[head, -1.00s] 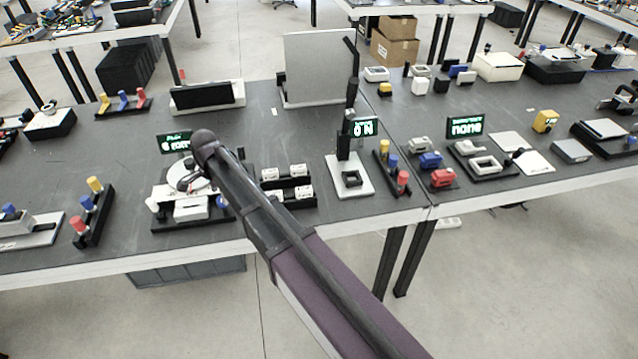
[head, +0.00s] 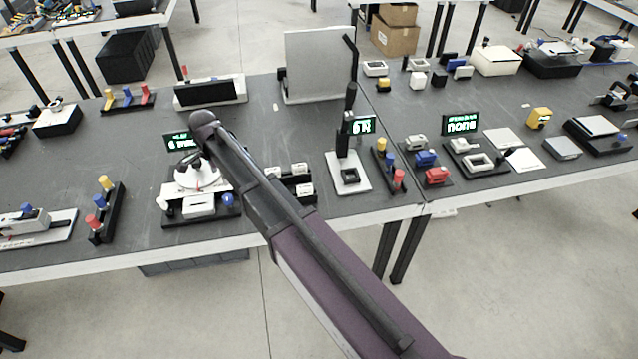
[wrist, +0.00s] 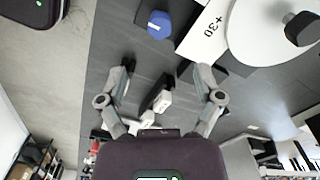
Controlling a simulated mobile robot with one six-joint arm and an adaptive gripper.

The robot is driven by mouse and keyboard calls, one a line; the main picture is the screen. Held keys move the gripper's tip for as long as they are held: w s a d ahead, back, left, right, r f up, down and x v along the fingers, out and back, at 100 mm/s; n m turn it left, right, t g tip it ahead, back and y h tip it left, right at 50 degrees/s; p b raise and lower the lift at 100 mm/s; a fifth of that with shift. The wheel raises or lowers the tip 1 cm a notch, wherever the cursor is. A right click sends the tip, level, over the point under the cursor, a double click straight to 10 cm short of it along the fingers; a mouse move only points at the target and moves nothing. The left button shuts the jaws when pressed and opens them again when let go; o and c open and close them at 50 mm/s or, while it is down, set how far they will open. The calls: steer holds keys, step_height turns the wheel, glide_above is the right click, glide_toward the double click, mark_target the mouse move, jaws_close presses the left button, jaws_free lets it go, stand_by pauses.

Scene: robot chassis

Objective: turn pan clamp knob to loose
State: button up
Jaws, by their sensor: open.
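The pan device (head: 198,208) is a white unit with a round disc on a black base, at the left-centre of the table in the head view. A blue knob (head: 229,199) sits at its right front corner. In the wrist view the blue knob (wrist: 159,24) has a white line on its top and lies beyond the fingertips, beside a white plate marked +30 (wrist: 208,32). The white disc (wrist: 262,45) carries a black knob (wrist: 301,28). My gripper (wrist: 160,72) is open, with nothing held, apart from the blue knob. In the head view my arm hides the gripper's fingers.
A black rack with white blocks (head: 301,170) stands right of the device; one block (wrist: 162,102) shows between my fingers in the wrist view. A rack of coloured pegs (head: 106,208) stands to the left. A small green-lettered display (head: 181,142) stands behind the device.

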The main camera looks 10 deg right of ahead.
steer(key=s+d+n, duration=0.2)
steer(key=s+d, duration=0.1)
steer(key=d, duration=0.6)
steer(key=s+d+n, duration=0.3)
steer(key=d, duration=0.6)
steer(key=s+d+n, duration=0.3)
steer(key=s+d, duration=0.1)
steer(key=d, duration=0.6)
stand_by(0.5)
steer(key=s+d+n, duration=0.3)
steer(key=s+d, duration=0.3)
steer(key=d, duration=0.1)
steer(key=shift+s+d, duration=0.15)
steer(key=shift+d, duration=0.05)
